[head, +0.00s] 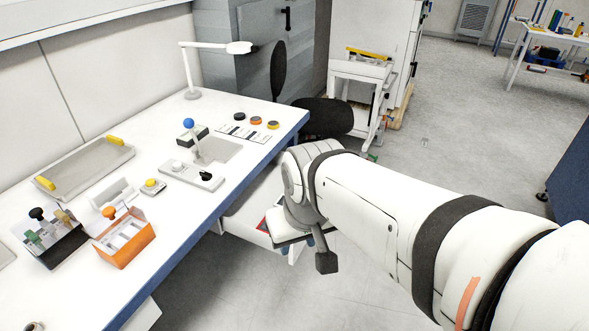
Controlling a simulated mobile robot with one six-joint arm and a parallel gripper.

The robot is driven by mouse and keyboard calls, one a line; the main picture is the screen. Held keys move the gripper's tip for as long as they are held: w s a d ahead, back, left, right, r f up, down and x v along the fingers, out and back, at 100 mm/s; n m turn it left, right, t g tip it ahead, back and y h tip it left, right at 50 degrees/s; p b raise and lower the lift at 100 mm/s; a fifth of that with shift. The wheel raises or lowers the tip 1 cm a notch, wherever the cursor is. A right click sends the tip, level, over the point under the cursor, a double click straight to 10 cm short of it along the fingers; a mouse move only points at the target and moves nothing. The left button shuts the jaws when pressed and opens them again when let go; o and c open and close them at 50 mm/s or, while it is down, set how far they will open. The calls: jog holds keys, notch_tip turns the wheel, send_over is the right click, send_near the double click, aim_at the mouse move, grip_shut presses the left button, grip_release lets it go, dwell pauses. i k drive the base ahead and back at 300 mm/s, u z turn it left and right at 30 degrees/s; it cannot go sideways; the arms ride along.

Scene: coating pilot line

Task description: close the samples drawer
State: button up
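A white drawer (243,231), which looks like the samples drawer, stands out from under the right edge of the white worktable (225,200). Something red and blue shows inside it. My arm reaches in from the right and hides the drawer's far part and its front. My gripper (325,262) is in front of the drawer at its right side, pointing down. Only one dark finger block shows clearly, so its opening is hidden. I cannot tell whether it touches the drawer.
The worktable holds a grey tray (88,165) with yellow handles, an orange box (125,240), a device with a blue ball (189,123) and a lamp (240,48). A dark chair (325,117) stands behind the drawer.

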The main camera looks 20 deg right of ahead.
aim_at(241, 219)
jog(key=z, duration=0.35)
jog(key=k, duration=1)
jog(key=u, duration=0.15)
jog(key=i, duration=1.65)
jog(key=z, duration=0.75)
